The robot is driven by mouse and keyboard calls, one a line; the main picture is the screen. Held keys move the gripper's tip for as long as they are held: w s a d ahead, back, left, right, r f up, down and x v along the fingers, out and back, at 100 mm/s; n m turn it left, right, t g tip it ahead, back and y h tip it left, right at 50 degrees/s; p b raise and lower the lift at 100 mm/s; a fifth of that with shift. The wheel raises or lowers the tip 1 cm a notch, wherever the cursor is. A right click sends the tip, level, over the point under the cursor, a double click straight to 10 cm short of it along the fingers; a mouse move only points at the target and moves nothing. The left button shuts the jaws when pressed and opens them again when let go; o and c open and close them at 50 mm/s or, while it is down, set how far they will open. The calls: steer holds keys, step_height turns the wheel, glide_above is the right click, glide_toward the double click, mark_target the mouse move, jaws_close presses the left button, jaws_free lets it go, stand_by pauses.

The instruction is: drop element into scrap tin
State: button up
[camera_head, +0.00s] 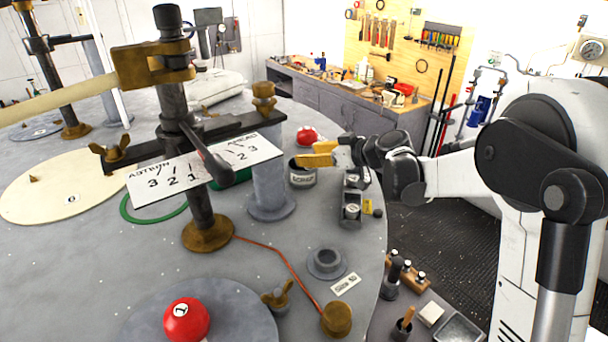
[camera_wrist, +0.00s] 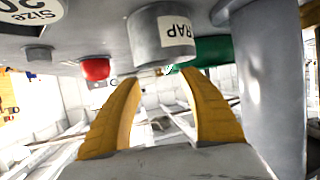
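The scrap tin (camera_head: 302,178) is a small grey can with a dark rim and a white label, standing on the round grey deck. In the wrist view, which looks upside down, the scrap tin (camera_wrist: 150,38) shows "RAP" on its label. My gripper (camera_head: 314,155), with yellow fingers, is at the tin's mouth, on its right side. In the wrist view my gripper (camera_wrist: 158,78) has its fingers apart with nothing between them. I cannot make out the element in either view; the tin's inside is hidden.
A red ball (camera_head: 306,135) sits behind the tin. A small grey holder (camera_head: 350,208) is right of the tin, near the deck's edge.

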steer(key=v, duration=1.2)
